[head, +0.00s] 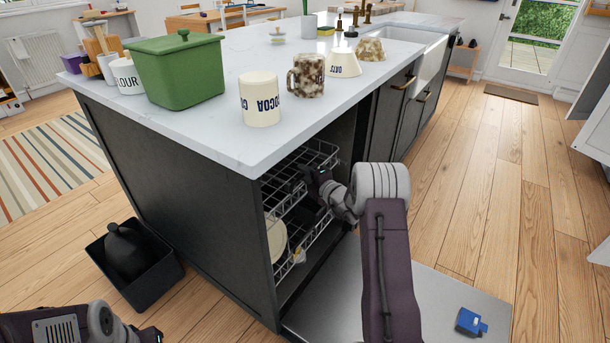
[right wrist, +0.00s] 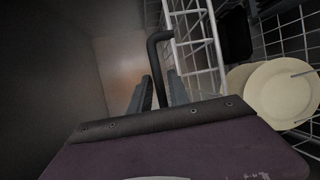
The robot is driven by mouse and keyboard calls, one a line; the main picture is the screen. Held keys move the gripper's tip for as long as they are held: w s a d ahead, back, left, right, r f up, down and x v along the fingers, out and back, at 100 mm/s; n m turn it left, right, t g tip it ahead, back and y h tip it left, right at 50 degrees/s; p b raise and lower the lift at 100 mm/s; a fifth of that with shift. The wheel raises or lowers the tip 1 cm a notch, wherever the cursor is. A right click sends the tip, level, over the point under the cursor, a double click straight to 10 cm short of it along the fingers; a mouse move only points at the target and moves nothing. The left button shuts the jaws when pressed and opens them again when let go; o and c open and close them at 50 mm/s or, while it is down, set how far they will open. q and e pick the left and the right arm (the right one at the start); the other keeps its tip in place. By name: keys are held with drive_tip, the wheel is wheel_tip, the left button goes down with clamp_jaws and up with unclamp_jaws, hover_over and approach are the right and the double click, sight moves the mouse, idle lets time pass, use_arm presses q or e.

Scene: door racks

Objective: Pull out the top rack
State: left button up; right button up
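The top rack (head: 325,152) is a wire rack inside the dishwasher, under the counter's near corner. It also shows in the right wrist view (right wrist: 205,45). My right gripper (head: 312,178) is at the rack's front, partly hidden by its own wrist in the head view. In the right wrist view, the fingers of my right gripper (right wrist: 160,90) stand on both sides of a dark bent bar (right wrist: 158,62) beside the rack. I cannot tell whether they press on it. My left gripper (head: 150,335) is low at the bottom left, far from the rack; its fingers are barely visible.
The dishwasher door (head: 450,290) lies open and flat, with a blue object (head: 470,322) on it. Pale plates (right wrist: 282,92) stand lower in the dishwasher. A green box (head: 178,75) and several mugs stand on the counter. A black bin (head: 150,265) is on the floor at left.

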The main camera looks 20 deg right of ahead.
clamp_jaws()
drive_tip(key=shift+d, duration=0.1)
idle(1.2)
